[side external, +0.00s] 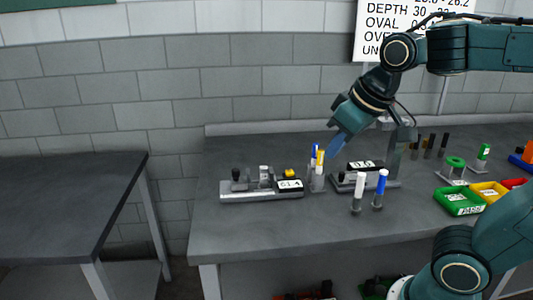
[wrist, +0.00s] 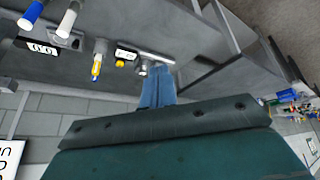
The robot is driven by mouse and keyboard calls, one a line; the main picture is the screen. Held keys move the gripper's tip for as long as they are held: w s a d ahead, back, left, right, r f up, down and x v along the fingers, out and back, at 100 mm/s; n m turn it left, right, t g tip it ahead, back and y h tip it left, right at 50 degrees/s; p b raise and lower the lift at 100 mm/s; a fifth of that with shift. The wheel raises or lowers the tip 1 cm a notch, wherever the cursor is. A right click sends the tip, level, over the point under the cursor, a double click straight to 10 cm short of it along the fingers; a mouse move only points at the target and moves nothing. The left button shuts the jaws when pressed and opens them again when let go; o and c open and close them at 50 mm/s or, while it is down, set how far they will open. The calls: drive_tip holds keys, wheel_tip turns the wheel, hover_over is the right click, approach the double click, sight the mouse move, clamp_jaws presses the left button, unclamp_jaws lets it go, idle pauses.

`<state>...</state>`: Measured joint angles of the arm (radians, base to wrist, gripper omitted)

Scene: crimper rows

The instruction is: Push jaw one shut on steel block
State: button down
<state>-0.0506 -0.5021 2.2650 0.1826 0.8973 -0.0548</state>
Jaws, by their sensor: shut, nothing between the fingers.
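A crimper fixture with a pale grey base (side external: 235,197) lies on the bench in the left part of the side external view. It carries a dark block with a white label (side external: 290,185), a yellow knob (side external: 289,173), a black knob (side external: 237,174) and small silver parts (side external: 264,173). I cannot tell which part is jaw one or the steel block. In the wrist view, my fingers partly hide the fixture; its yellow knob (wrist: 119,63) shows. My gripper (side external: 333,154) is shut and empty, above and right of the fixture; its blue fingers also show in the wrist view (wrist: 158,72).
A second labelled fixture (side external: 367,165) stands right of the first. Upright markers (side external: 318,178) stand between them; white (side external: 359,190) and blue (side external: 380,186) markers stand in front. Coloured bins (side external: 459,201) are at right. The front-left bench (side external: 225,230) is clear.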

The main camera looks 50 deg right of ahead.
drive_tip(key=w+r+m+g+h, duration=0.1)
drive_tip(key=w+m+h, duration=0.15)
drive_tip(key=w, duration=1.95)
drive_tip(key=w+a+f+m+g+h, duration=0.1)
drive_tip(key=w+a+f+h, duration=0.2)
drive_tip(key=w+f, duration=1)
drive_tip(key=shift+a+f+g, duration=0.15)
drive_tip(key=shift+a+g, duration=0.25)
drive_tip(key=shift+a, duration=0.25)
drive_tip(key=shift+m, duration=0.25)
